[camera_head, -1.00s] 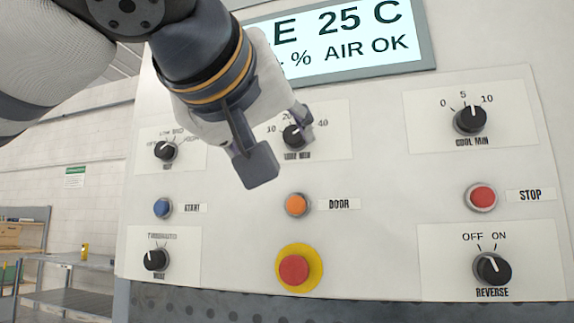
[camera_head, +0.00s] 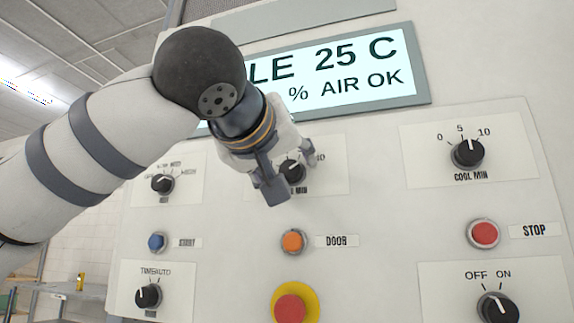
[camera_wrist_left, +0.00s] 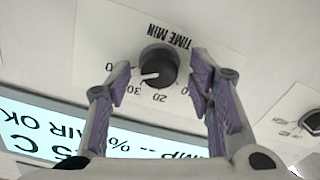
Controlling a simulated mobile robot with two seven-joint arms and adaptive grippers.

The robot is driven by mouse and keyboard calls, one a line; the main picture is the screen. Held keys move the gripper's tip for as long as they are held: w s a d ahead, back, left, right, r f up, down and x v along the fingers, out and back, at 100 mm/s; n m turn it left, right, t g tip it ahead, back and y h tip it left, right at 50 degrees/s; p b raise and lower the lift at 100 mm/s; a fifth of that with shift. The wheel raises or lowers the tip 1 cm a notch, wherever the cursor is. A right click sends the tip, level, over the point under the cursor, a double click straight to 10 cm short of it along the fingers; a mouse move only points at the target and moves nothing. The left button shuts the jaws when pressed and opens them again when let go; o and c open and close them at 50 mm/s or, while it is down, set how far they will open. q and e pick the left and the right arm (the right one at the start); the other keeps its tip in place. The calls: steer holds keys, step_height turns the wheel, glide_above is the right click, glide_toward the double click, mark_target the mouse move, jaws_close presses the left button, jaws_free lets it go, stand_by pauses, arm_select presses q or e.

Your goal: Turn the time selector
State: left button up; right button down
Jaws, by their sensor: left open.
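The time selector (camera_head: 292,171) is a black round knob with a white pointer line on a pale plate of the panel. In the left wrist view the knob (camera_wrist_left: 158,70) shows upside down under the label "TIME MIN", its pointer between about 30 and 40. My left gripper (camera_head: 289,174) is open in front of it and partly covers its plate in the head view. In the left wrist view the purple-padded fingers of the left gripper (camera_wrist_left: 162,72) lie one on each side of the knob, with gaps showing. My right gripper is not in view.
The display (camera_head: 360,75) is above. The cool knob (camera_head: 467,153) is at right, the orange door button (camera_head: 293,242) below, and the red emergency button (camera_head: 290,307) lower still. The blue start button (camera_head: 157,242) and other knobs flank them. A metal table (camera_head: 60,290) stands at lower left.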

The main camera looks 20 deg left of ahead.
arm_select(q)
steer(key=shift+c, duration=0.3)
jaws_close()
steer(key=shift+n, duration=0.3)
steer(key=n, duration=0.3)
steer(key=shift+n, duration=0.4)
steer(key=n, duration=0.3)
steer(key=shift+n, duration=0.3)
steer(key=n, duration=0.4)
steer(key=shift+f, duration=0.1)
steer(key=shift+n, duration=1.8)
